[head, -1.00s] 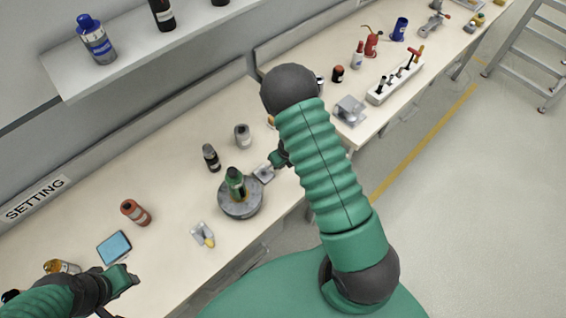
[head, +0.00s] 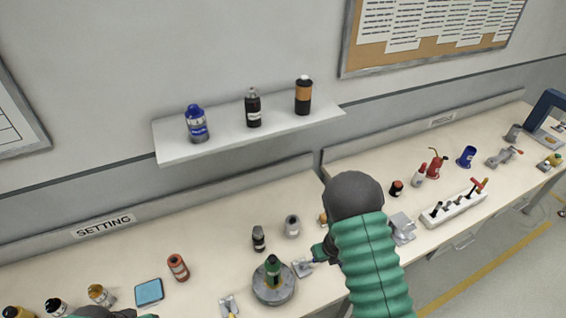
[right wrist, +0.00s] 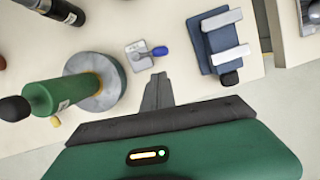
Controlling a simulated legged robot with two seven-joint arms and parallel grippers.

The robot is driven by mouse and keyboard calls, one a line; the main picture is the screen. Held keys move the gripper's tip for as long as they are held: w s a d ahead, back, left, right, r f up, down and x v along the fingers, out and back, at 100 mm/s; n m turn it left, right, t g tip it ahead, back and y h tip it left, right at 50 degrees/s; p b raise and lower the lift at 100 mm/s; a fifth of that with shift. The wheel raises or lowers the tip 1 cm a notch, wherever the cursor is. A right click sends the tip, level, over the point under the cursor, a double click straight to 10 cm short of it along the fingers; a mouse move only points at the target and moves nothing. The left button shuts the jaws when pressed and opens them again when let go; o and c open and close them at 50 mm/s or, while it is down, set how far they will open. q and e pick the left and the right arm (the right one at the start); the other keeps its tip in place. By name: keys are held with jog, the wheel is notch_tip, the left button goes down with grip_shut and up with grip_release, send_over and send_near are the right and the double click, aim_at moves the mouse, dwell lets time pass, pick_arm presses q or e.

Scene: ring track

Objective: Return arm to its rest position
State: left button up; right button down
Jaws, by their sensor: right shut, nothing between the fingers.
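My right arm (head: 372,262) rises large in the middle of the head view, its dark elbow over the bench. My right gripper (head: 312,259) is beside a small metal plate (head: 302,269), right of the round grey base (head: 288,291) with a green-topped item (head: 272,268) on it. In the right wrist view the fingers (right wrist: 158,82) are shut and empty, just below the plate with a blue-handled piece (right wrist: 147,53); contact cannot be told. My left arm shows only as a dark and green sliver at the bottom left; its fingers are cut off.
The bench (head: 205,230) holds a red can (head: 178,267), a blue pad (head: 149,292), a dark bottle (head: 259,239) and a grey can (head: 292,226). A white tool rack (head: 455,207) stands right of my arm. A wall shelf (head: 225,135) carries several bottles.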

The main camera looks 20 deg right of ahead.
notch_tip(320, 180, up, 7)
jog(key=s+a+m+t+h+b, duration=0.15)
jog(key=m+b, duration=0.55)
jog(key=m, duration=1.2)
jog(key=s+a+r+m+g+y+b, duration=0.1)
jog(key=s+a+r+m+b, duration=0.1)
jog(key=s+a+m, duration=0.7)
jog(key=shift+s+a+m+g+y+b, duration=0.35)
jog(key=shift+s+m+b, duration=0.9)
jog(key=shift+m, duration=2.45)
